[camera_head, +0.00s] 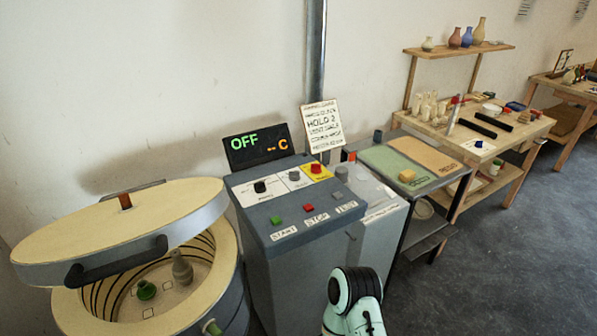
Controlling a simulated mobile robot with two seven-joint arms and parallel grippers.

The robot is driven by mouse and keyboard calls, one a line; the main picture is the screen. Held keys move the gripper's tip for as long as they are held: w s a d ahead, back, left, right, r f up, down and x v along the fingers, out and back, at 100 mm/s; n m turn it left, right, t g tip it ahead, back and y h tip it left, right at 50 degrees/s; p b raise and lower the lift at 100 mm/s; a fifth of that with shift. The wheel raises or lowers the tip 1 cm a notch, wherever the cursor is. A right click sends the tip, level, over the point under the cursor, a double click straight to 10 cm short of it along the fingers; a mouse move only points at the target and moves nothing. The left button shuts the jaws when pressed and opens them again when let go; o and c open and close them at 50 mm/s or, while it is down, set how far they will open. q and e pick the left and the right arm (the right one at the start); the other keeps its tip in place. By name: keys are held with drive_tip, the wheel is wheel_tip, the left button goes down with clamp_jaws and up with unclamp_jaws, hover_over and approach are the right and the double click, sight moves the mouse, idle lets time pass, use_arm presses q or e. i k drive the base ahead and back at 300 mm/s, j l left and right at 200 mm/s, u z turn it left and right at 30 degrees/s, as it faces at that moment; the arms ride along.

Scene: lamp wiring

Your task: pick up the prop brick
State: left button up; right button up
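A small yellow block (407,175), which looks like the prop brick, lies on a side table with a green mat (383,159) and an orange mat (428,156). It sits near the front, around where the two mats meet. It is too small to tell its texture. No gripper shows in the head view. Only a mint and black part of my own arm shows at the bottom, well in front of the block and apart from it.
An open kiln (232,262) with a raised lid (130,232) holds two small vases at the left. A grey control cabinet (300,275) reading OFF stands between kiln and side table. A wooden workbench (527,133) is farther right. The grey floor (500,270) at right is clear.

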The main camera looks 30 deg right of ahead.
sight(408, 175)
drive_tip(key=z, duration=1.9)
drive_tip(key=i+l+u, duration=0.1)
drive_tip(key=u, duration=0.3)
drive_tip(key=l+u, duration=0.1)
drive_tip(key=u, duration=0.3)
drive_tip(key=i+l+u, duration=0.15)
drive_tip(key=u, duration=0.25)
drive_tip(key=l+u, duration=0.15)
drive_tip(key=u, duration=0.25)
drive_tip(key=l+u, duration=0.3)
drive_tip(key=l, duration=0.2)
drive_tip(key=l+u, duration=0.25)
drive_tip(key=l, duration=0.25)
drive_tip(key=l+u, duration=0.1)
drive_tip(key=l, duration=0.45)
drive_tip(key=l+u, duration=0.15)
drive_tip(key=l, duration=0.4)
drive_tip(key=k, duration=0.1)
